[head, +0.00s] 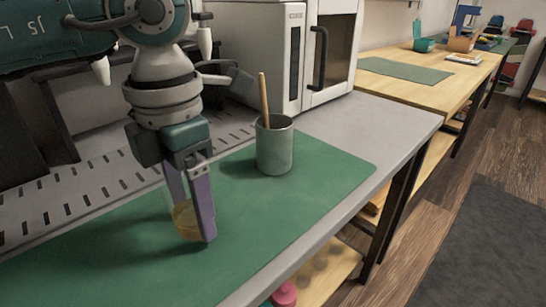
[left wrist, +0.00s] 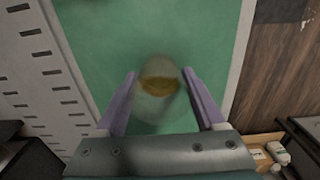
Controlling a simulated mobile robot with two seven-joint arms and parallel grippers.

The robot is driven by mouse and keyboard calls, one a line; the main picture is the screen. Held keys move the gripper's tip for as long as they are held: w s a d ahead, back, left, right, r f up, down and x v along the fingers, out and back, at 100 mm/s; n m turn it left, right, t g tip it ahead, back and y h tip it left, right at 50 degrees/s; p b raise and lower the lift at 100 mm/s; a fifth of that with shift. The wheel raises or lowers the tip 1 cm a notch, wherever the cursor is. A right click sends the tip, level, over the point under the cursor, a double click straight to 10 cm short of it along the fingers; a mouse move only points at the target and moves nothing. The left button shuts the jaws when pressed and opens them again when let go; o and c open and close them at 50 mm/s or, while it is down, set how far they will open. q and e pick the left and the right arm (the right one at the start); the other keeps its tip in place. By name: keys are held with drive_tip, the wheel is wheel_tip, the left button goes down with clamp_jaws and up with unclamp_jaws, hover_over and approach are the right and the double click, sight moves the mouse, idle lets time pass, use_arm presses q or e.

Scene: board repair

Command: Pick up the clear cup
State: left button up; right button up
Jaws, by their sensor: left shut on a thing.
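The clear cup (head: 185,222) stands on the green mat (head: 330,160), see-through with an amber-brown content low in it. My left gripper (head: 195,228) reaches down over it with its two purple fingers along the cup's sides, shut on it. In the left wrist view the cup (left wrist: 158,88) lies between the fingertips of the left gripper (left wrist: 161,88), a little blurred. From the head view I cannot tell whether its base touches the mat. My right gripper is not in view.
A grey-green mug (head: 274,148) with a wooden stick (head: 263,100) stands right of the gripper on the mat. A white microwave (head: 300,50) is behind it. Slotted metal (head: 75,200) runs along the left. The counter's front edge (head: 330,235) is bare.

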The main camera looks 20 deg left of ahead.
use_arm(q)
drive_tip(key=c, duration=0.8)
drive_tip(key=shift+r, duration=0.1)
drive_tip(key=s+d+r+m+p, duration=0.1)
drive_tip(key=r+m+p, duration=0.9)
drive_tip(key=r+p, duration=1.2)
drive_tip(key=s+d+r+m+p, duration=0.2)
drive_tip(key=r+m+p, duration=0.9)
drive_tip(key=r+p, duration=1.1)
drive_tip(key=s+d+r+m+p, duration=0.1)
drive_tip(key=s+r+m+p, duration=0.3)
drive_tip(key=r+m+p, duration=0.6)
wheel_tip(320, 180, up, 27)
drive_tip(key=p, duration=1.2)
drive_tip(key=shift+s+d+r+m, duration=0.15)
drive_tip(key=shift+s+d+m, duration=0.1)
drive_tip(key=shift+s+m, duration=0.05)
